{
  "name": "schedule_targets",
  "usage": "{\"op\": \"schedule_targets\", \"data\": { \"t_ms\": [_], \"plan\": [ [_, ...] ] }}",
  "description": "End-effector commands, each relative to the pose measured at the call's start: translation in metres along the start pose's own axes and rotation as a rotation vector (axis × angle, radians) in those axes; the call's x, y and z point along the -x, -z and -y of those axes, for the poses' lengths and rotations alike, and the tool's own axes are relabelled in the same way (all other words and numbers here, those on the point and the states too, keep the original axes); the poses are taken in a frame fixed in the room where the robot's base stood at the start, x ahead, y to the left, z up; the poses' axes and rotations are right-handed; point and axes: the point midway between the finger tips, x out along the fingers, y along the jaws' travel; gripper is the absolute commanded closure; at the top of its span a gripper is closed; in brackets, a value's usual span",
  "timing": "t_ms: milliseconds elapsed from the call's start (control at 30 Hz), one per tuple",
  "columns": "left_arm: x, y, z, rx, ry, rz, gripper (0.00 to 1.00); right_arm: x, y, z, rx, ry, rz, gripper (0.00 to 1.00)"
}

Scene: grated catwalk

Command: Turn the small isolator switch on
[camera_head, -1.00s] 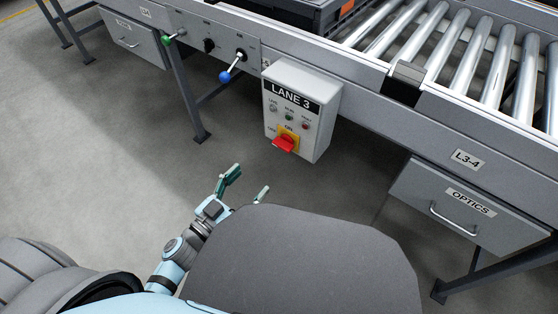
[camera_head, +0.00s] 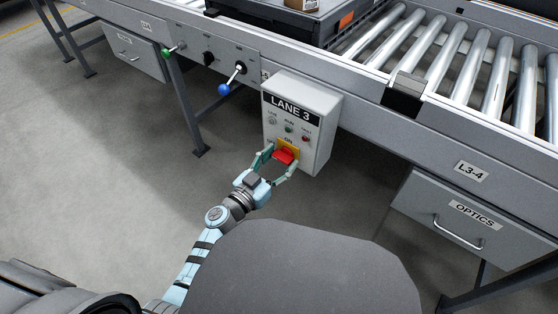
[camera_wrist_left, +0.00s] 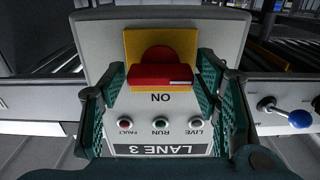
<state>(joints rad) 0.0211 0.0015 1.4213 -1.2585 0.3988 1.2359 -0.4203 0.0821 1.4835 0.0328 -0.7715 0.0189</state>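The LANE 3 control box (camera_head: 297,97) hangs on the conveyor's side rail. On its lower face is a red rotary handle (camera_head: 286,156) on a yellow plate (camera_head: 289,143), with "ON" printed above it. In the left wrist view, seen upside down, the red handle (camera_wrist_left: 160,77) lies crosswise, its pale mark at the picture's right end. My left gripper (camera_head: 281,161) is open at the handle. In the wrist view its two green fingers (camera_wrist_left: 160,82) stand one on each side of the handle's ends; contact is not clear. My right gripper is not in view.
Red, green and white indicator lamps sit by the LANE 3 label (camera_wrist_left: 158,149). A blue-knobbed lever (camera_head: 225,89), a black knob (camera_head: 208,58) and a green knob (camera_head: 169,51) are on the rail to the left. An OPTICS drawer (camera_head: 466,222) hangs at the right. The floor below is clear.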

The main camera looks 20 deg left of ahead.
Motion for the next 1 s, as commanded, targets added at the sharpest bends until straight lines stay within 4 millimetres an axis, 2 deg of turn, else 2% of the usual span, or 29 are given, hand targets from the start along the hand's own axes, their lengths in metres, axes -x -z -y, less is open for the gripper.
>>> {"op": "schedule_targets", "data": {
  "t_ms": [33, 167, 200, 567, 1000],
  "plan": [
    [0.000, 0.000, 0.000, 0.000, 0.000, 0.000, 0.57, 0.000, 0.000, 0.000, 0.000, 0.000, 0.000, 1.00],
    [0.000, 0.000, 0.000, 0.000, 0.000, 0.000, 0.78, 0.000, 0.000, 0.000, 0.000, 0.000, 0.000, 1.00],
    [0.000, 0.000, 0.000, 0.000, 0.000, 0.000, 0.80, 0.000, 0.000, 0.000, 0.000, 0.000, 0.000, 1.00],
    [0.000, 0.001, 0.000, -0.058, 0.000, 0.000, 0.80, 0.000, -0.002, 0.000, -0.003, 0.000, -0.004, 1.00],
    [0.000, 0.001, 0.000, -0.384, 0.000, 0.000, 0.80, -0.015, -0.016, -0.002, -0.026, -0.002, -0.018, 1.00]
  ]
}}
